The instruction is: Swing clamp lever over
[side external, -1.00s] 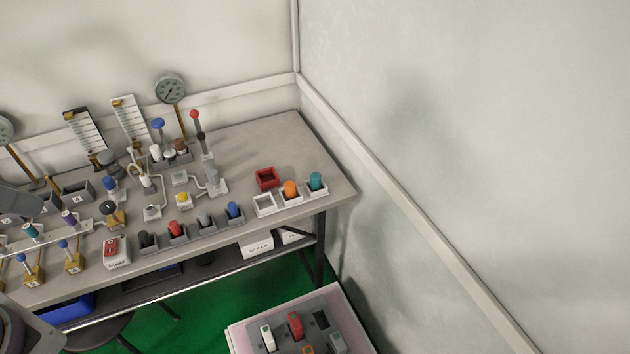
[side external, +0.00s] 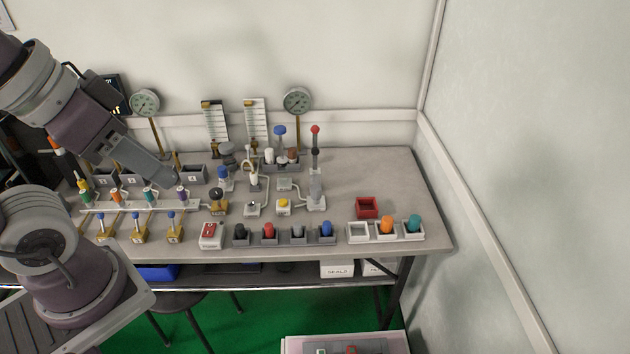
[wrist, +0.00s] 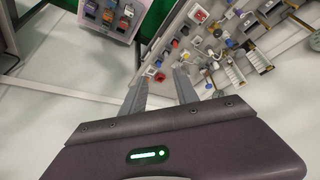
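A tall lever with a red ball top (side external: 315,150) stands upright on a grey base block toward the back of the bench (side external: 372,178). It looks like the clamp lever, though the small view does not make this certain. My gripper (side external: 173,184) hangs above the left part of the bench, left of the lever and apart from it. In the wrist view my gripper (wrist: 160,72) has its two fingers spread with nothing between them. The bench items show beyond the fingertips there, too small to pick out the lever surely.
Several blue-topped pieces, gauges (side external: 297,101) and a red switch box (side external: 211,236) crowd the bench. A row of grey holders with coloured pegs runs along the front. A red open box (side external: 367,208) sits right of the lever. The bench's back right is clear.

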